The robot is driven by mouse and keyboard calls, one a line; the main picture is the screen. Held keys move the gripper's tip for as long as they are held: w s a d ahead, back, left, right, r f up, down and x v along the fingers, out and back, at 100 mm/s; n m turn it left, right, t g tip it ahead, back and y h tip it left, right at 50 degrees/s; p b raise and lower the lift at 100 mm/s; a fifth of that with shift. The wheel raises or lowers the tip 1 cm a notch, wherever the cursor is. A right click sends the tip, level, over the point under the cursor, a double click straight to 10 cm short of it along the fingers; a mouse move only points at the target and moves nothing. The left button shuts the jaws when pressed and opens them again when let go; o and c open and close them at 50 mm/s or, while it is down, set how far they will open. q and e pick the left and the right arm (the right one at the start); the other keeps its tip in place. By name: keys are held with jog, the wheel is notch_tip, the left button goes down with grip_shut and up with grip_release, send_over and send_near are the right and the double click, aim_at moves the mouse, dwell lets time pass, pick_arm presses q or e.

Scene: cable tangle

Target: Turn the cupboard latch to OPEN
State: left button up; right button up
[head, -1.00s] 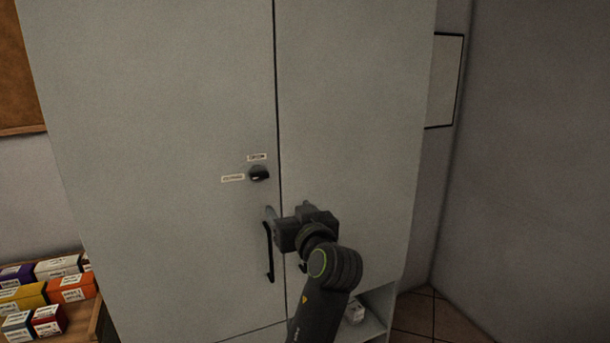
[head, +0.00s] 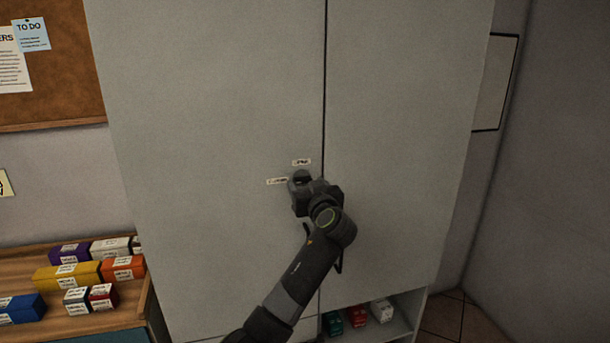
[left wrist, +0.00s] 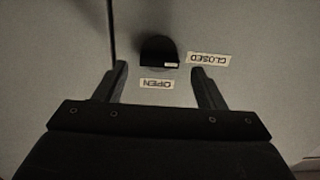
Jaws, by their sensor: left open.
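The latch is a dark round knob (left wrist: 158,48) on the cupboard's left door. It shows upside down in the left wrist view, with a small white mark at its lower right edge. The OPEN label (left wrist: 157,84) is below it there and the CLOSED label (left wrist: 208,58) is to its right. In the head view the OPEN label (head: 301,162) is above and the CLOSED label (head: 277,181) is to the left. My left gripper (head: 301,184) is open in front of the knob and largely hides it. Its fingers (left wrist: 161,82) are spread either side of the OPEN label.
The cupboard (head: 220,120) has two tall doors, shut, with a dark handle (head: 339,262) partly behind my arm. An open shelf below holds small boxes (head: 381,310). A wooden shelf (head: 132,318) with several coloured boxes stands at left.

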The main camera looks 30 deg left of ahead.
aim_at(303, 180)
pick_arm(q)
jog(key=shift+p+x, duration=0.35)
jog(key=shift+x, duration=1)
pick_arm(e)
jog(key=shift+a+r, duration=0.1)
jog(key=shift+r, duration=0.4)
pick_arm(q)
jog(key=shift+c, duration=0.7)
jog(key=c, duration=0.8)
jog(key=shift+c, duration=0.2)
pick_arm(e)
jog(key=shift+s+a, duration=0.1)
jog(key=shift+a, duration=0.1)
